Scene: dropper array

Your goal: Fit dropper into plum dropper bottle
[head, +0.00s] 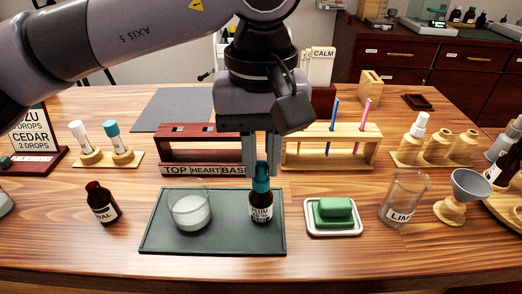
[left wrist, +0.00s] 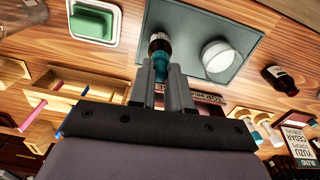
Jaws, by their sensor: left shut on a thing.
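The plum dropper bottle (head: 261,210), dark brown with a white label, stands upright on the right part of the dark green tray (head: 165,240). The dropper (head: 261,182) has a teal top and is upright at the bottle's mouth, in line with its neck. I cannot tell whether it is fully seated. My left gripper (head: 261,168) points down and is shut on the dropper's teal top. In the left wrist view the teal dropper (left wrist: 161,62) lies between the fingertips, with the bottle (left wrist: 159,43) just beyond. My right gripper is not in view.
A glass beaker of white material (head: 190,212) stands left of the bottle on the tray. A green block in a white dish (head: 333,213) is to the right. Behind are a dark labelled rack (head: 190,150) and a wooden rack (head: 325,155). Another brown bottle (head: 101,203) stands left of the tray.

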